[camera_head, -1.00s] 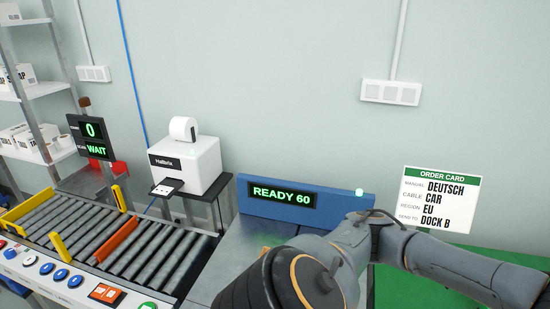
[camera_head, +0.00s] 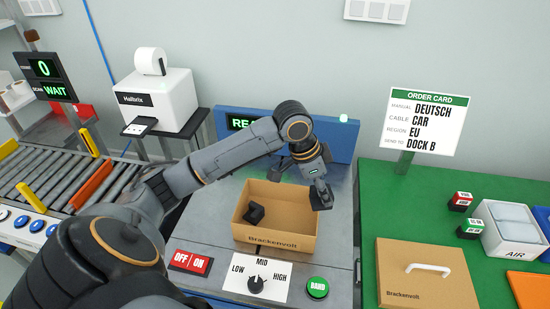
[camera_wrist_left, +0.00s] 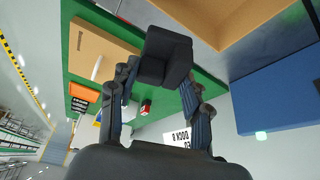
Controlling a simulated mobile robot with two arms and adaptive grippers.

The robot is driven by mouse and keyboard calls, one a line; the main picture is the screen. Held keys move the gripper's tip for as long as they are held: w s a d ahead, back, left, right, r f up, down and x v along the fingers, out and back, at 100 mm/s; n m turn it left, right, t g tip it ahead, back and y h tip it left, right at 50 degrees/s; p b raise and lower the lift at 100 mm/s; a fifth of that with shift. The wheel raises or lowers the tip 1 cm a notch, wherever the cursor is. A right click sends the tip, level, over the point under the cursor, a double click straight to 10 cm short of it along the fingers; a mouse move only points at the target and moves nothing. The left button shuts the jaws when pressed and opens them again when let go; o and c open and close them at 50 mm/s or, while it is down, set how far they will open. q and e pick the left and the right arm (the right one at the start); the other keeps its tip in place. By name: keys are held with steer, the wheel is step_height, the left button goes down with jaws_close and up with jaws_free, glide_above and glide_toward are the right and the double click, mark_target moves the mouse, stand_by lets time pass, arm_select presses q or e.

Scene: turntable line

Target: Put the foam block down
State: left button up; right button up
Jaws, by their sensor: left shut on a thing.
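My left gripper (camera_head: 317,178) comes in from the left and reaches over the right rim of an open cardboard box (camera_head: 277,242). It is shut on a dark foam block (camera_wrist_left: 165,55), seen clearly between the fingers in the left wrist view. In the head view the held block (camera_head: 321,196) hangs at the box's right wall; I cannot tell whether it touches. Another dark, notched block (camera_head: 255,213) lies inside the box on the left. My right gripper is not in view.
The box stands on a grey station with a red OFF/ON switch (camera_head: 191,262), a dial (camera_head: 256,284) and a green BAND button (camera_head: 317,287). On the green table (camera_head: 345,295) at right lie a cardboard lid (camera_head: 425,275), a white AIR bin (camera_head: 515,250) and small red and green boxes.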

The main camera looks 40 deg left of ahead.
arm_select(q)
steer(key=w+a+f+m+g+h+b, duration=0.1)
steer(key=a+f+m+b, duration=0.15)
steer(key=a+f, duration=0.25)
steer(key=m+p, duration=0.1)
steer(key=p, duration=0.1)
glide_above(304, 226)
step_height(304, 226, down, 10)
steer(key=shift+f, duration=0.1)
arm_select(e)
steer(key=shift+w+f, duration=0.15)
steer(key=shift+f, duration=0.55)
arm_select(q)
steer(key=shift+f, duration=0.55)
steer(key=o, duration=0.7)
steer(key=shift+o, duration=0.2)
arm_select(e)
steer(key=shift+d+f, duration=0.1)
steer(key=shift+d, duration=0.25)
arm_select(q)
steer(key=shift+r, duration=0.15)
